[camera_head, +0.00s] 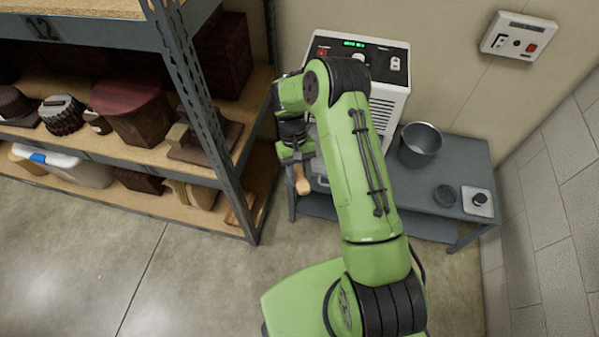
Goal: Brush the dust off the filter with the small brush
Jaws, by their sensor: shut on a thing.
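My gripper (296,158) is in front of the left side of a white machine, near the shelf post. It is shut on the small brush (302,184), of which only a tan wooden end shows below the fingers. The bristles cannot be made out. The white machine (386,108) stands on the grey bench, with a black top panel and a lit green display. My arm hides much of its front. A pale grey surface shows just right of my gripper, but I cannot tell if it is the filter. I cannot make out the filter or its dust.
The grey bench (457,158) also bears a metal bucket (419,145), a small dark round dish (446,195) and a pale block with a black knob (478,201). A loaded shelf rack (207,120) stands close left of my gripper. Floor at lower left is clear.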

